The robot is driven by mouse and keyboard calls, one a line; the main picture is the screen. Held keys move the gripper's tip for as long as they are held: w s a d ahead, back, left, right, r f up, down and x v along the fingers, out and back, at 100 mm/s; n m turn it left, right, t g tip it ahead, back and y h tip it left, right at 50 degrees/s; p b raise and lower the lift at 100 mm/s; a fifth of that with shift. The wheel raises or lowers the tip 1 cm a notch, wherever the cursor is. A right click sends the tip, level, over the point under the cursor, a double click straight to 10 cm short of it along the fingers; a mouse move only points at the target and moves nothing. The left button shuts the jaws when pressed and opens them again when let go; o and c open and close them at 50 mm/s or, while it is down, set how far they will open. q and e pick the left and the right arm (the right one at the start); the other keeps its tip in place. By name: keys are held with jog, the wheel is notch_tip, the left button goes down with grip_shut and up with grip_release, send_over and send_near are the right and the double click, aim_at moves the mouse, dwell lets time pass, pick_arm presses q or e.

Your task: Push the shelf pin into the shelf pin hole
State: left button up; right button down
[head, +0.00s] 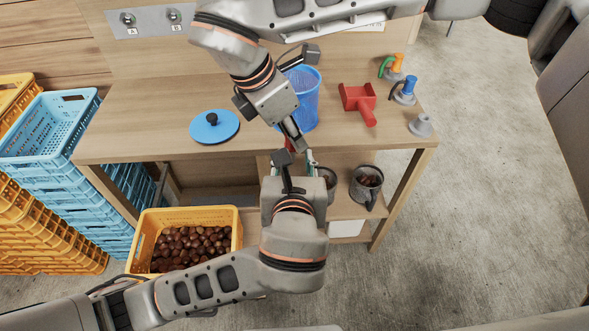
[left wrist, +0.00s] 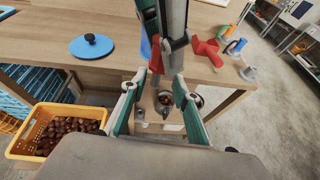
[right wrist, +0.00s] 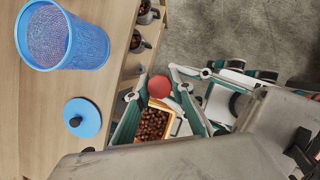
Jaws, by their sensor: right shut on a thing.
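My right gripper (head: 296,140) reaches down from above at the table's front edge, shut on a red piece with a round end (right wrist: 160,87). In the left wrist view the red piece (left wrist: 156,56) shows between its fingers. I cannot tell whether this is the shelf pin. My left gripper (head: 296,160) is just below it, fingers spread; in the left wrist view (left wrist: 155,84) the gap looks empty. The red piece appears just beyond the left fingertips; contact is unclear. I cannot make out a shelf pin hole.
The wooden table (head: 150,100) holds a blue mesh bin (head: 306,100), a blue lid (head: 214,127), a red scoop-like part (head: 358,98) and small coloured fittings. Mugs (head: 367,185) stand on the lower shelf. A yellow crate of chestnuts (head: 146,232) and stacked crates are left.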

pick_arm(q)
jog(key=shift+x, duration=1.1)
grip_shut()
jog(key=shift+r, duration=0.1)
pick_arm(e)
jog(key=c, duration=1.7)
grip_release()
